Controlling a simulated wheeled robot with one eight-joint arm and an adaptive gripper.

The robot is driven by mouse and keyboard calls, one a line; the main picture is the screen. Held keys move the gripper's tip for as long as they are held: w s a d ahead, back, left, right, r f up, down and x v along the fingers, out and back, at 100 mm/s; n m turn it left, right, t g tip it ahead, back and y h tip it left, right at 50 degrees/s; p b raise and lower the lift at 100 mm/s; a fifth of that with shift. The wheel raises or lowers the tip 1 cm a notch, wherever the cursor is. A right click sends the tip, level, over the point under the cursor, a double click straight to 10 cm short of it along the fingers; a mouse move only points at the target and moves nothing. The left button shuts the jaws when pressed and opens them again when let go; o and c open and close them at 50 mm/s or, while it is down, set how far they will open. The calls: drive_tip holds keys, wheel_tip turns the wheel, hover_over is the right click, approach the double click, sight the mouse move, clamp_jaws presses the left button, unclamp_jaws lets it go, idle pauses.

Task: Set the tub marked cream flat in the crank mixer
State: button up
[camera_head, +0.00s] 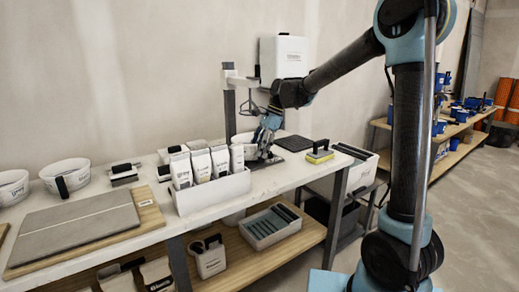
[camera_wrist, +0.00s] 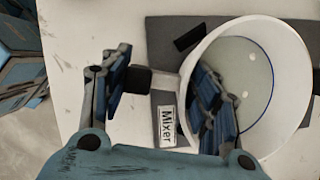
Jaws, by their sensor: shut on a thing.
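My gripper (camera_wrist: 160,88) is shut on the wall of a white open tub (camera_wrist: 292,100). One finger is outside at a black tab, the other inside the tub's mouth. No marking on this tub is readable. It sits over a dark grey plate bearing a "Mixer" label (camera_wrist: 167,125); I cannot tell whether it rests flat. In the head view my gripper (camera_head: 266,138) is low beside the crank mixer (camera_head: 229,100), at the back of the bench. The held tub (camera_head: 243,138) is mostly hidden behind white bags and my gripper.
A white box with several bags (camera_head: 213,193) stands in front of the mixer. Other white tubs (camera_head: 66,175) and a board with grey tiles (camera_head: 80,228) are on the left. A white container (camera_head: 284,57) is on the wall.

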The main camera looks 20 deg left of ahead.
drive_tip(key=shift+f, duration=0.6)
idle(0.5)
drive_tip(key=o, duration=1.6)
drive_tip(key=shift+o, duration=0.2)
drive_tip(key=v, duration=1.1)
drive_tip(key=s+d+n+t, duration=0.1)
drive_tip(key=s+d+n, duration=0.25)
drive_tip(key=d, duration=0.95)
drive_tip(key=s+d+f+n+t+h, duration=0.1)
drive_tip(key=s+d+f+n, duration=0.3)
drive_tip(key=s+d+f, duration=0.6)
drive_tip(key=s+d+f+n+t+h, duration=0.2)
drive_tip(key=s+d+f, duration=0.8)
drive_tip(key=d, duration=0.7)
drive_tip(key=shift+s+d+n+t+h, duration=0.35)
drive_tip(key=shift+s+n+h, duration=0.15)
drive_tip(key=shift+s+n, duration=0.5)
